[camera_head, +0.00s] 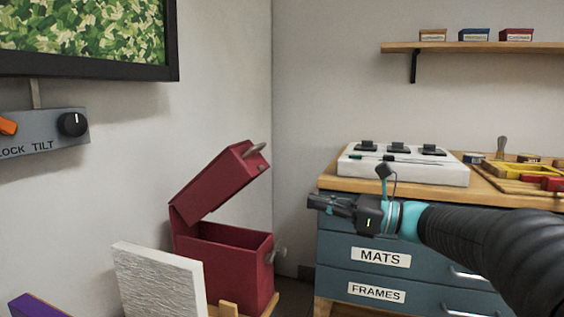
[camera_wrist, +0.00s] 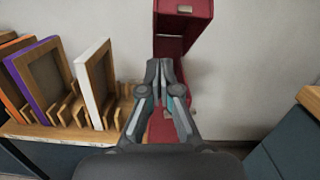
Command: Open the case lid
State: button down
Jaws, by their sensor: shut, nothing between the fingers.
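The red case (camera_head: 225,259) stands on the floor or a low support by the corner; what bears it is partly hidden. Its lid (camera_head: 222,181) is raised and tilted up at the left side, with a grey handle or latch (camera_head: 256,149) at its upper end. My gripper (camera_head: 312,201) is shut and empty, apart from the case, to the right of it in the head view. In the wrist view my gripper (camera_wrist: 160,66) points toward the case, and the red lid (camera_wrist: 183,12) shows beyond the fingertips. The fingers hide part of the case there.
A white canvas (camera_head: 160,281) leans left of the case, and a rack holds several frames (camera_wrist: 46,75) in the wrist view. A blue drawer cabinet (camera_head: 415,270) stands at right, with a white device (camera_head: 400,170) on top. A wall shelf (camera_head: 470,46) hangs above.

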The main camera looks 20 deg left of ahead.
jog(key=w+a+r+m+y, duration=0.1)
jog(key=w+a+r, duration=0.3)
jog(key=a+r, duration=0.4)
jog(key=shift+a+y+p, duration=0.4)
jog(key=shift+a+p, duration=0.05)
jog(key=shift+a, duration=1.25)
